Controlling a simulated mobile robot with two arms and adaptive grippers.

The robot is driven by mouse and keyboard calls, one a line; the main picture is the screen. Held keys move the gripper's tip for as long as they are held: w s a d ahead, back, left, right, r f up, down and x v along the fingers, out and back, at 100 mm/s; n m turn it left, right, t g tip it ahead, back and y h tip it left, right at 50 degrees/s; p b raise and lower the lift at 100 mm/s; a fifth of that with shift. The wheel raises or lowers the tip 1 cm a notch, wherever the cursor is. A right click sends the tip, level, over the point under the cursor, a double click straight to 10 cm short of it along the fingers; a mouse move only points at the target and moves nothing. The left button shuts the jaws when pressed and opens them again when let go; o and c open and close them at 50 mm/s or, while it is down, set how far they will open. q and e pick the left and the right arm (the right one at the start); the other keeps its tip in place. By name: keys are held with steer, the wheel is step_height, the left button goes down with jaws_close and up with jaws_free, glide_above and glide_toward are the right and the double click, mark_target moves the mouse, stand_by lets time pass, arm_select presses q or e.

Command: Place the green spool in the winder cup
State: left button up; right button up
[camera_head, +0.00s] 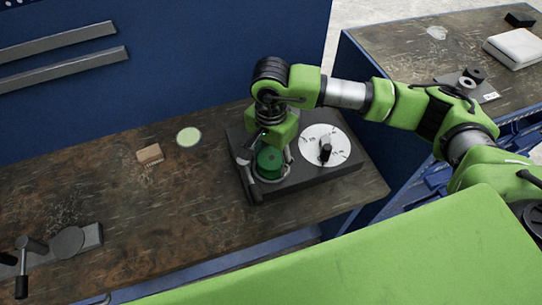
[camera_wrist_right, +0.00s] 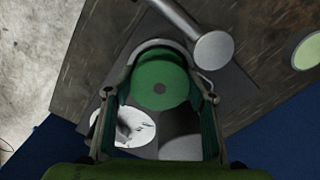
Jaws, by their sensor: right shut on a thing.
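The green spool (camera_head: 269,160) is at the left part of a dark winder base (camera_head: 315,178), beneath my right gripper. My right gripper (camera_head: 272,152) points down and is shut on the spool. In the right wrist view the spool (camera_wrist_right: 160,77) shows as a green disc with a dark centre hole between the two fingers. The winder cup is hidden around and under the spool. I cannot tell whether the spool sits fully in it. My left gripper is not in view.
A grey crank or lever (camera_head: 248,178) stands close to the left of the gripper. A white dial with a black knob (camera_head: 326,150) is on the base's right. A wooden block (camera_head: 149,154) and pale green disc (camera_head: 189,137) lie left.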

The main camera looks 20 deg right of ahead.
mark_target(270, 158)
steer(key=shift+f+b, duration=0.2)
steer(key=shift+b, duration=0.1)
steer(key=o, duration=1.1)
steer(key=shift+w, duration=0.1)
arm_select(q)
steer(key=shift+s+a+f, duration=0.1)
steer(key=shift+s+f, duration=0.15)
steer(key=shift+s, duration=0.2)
arm_select(e)
steer(key=shift+r, duration=0.1)
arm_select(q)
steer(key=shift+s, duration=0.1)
arm_select(e)
steer(key=shift+r+p, duration=0.2)
steer(key=shift+p, duration=0.2)
arm_select(q)
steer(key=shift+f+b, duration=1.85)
steer(key=shift+b, duration=0.25)
arm_select(e)
steer(key=shift+r, duration=5.95)
